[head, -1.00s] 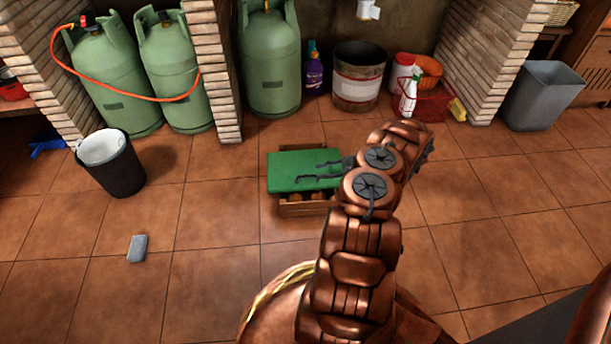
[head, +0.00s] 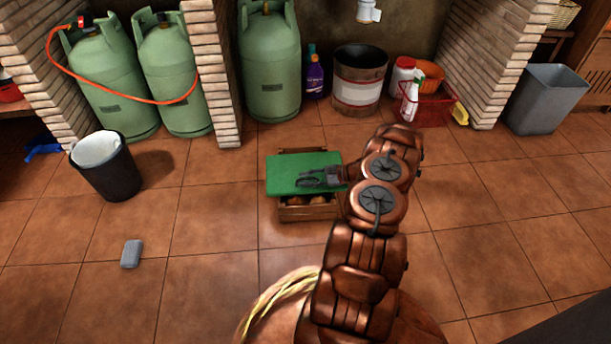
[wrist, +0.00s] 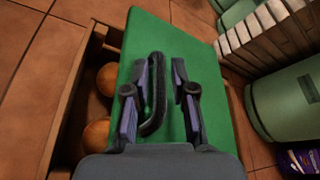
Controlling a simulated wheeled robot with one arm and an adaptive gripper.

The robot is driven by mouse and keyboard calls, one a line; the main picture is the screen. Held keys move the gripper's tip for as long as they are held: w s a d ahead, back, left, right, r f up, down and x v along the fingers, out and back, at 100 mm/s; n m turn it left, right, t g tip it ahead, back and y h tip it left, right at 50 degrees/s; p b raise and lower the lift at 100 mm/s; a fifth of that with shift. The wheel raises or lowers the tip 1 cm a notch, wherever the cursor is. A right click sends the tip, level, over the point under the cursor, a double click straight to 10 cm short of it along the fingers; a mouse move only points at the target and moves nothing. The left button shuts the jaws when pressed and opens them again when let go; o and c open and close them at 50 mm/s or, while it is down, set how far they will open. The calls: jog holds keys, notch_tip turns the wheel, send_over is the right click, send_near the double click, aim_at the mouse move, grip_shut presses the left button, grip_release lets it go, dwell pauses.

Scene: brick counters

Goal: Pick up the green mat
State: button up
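The green mat (head: 290,165) lies flat across the top of a wooden crate (head: 310,212) on the floor. It also fills the middle of the wrist view (wrist: 205,130). A black curved bar (wrist: 157,95) lies over the mat there; I cannot tell if it is fixed to it. My gripper (head: 310,181) is low over the mat, coming from the right. In the wrist view my gripper (wrist: 160,65) has its two fingers apart, with the black bar between them. Contact with the mat cannot be told.
Orange-brown round things (wrist: 98,134) show inside the crate beside the mat. A dark bucket (head: 107,172) and a grey block (head: 131,254) stand to the left. Green gas cylinders (head: 268,65), a metal drum (head: 357,85) and a red basket (head: 428,108) line the back. Floor around the crate is clear.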

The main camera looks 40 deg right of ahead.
jog(key=shift+c, duration=0.2)
grip_shut()
dwell(0.4)
